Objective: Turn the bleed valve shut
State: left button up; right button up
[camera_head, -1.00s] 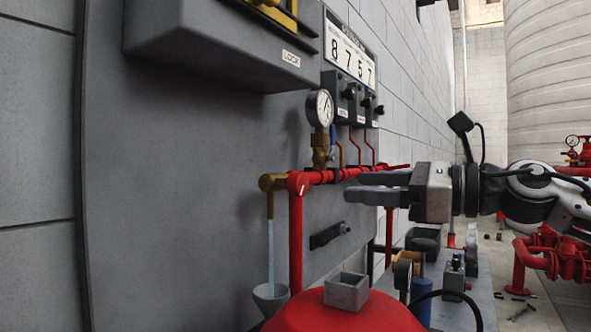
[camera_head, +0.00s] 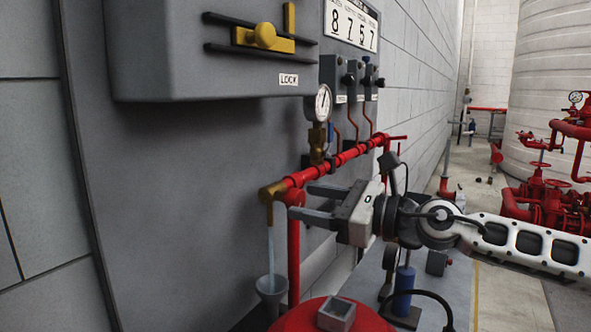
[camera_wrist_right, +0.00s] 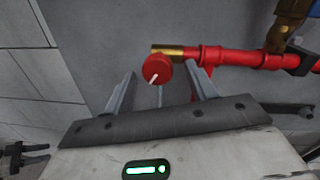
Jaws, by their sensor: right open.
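The bleed valve's round red knob (camera_head: 293,198), with a white mark, sits at the brass end of the red pipe (camera_head: 340,160). Water runs from the brass outlet (camera_head: 268,195) into a grey funnel (camera_head: 271,287). My right gripper (camera_head: 303,200) is open, its fingers reaching from the right toward the knob. In the right wrist view the knob (camera_wrist_right: 157,70) appears between and just beyond the fingertips (camera_wrist_right: 163,84); contact cannot be told. A dark two-pronged shape (camera_wrist_right: 24,154) at that view's lower left may be my left gripper; its opening is unclear.
A pressure gauge (camera_head: 322,103) stands on the pipe. A grey box with a yellow slide bolt (camera_head: 262,36) hangs above. A red dome with a small grey cup (camera_head: 336,314) is below. Red valves and pipes (camera_head: 550,200) stand at the right by a large tank.

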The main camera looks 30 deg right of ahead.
aim_at(301, 201)
jog(key=shift+w+a+r+p, duration=0.3)
jog(key=shift+a+r+p, duration=0.2)
jog(key=shift+p, duration=0.1)
jog(key=shift+w+a+f+p, duration=0.2)
jog(key=shift+w+a+p, duration=0.1)
jog(key=shift+w+p, duration=0.5)
jog(key=shift+w+a+f+p, duration=0.25)
jog(key=shift+a+f+p, duration=0.05)
jog(key=c, duration=1)
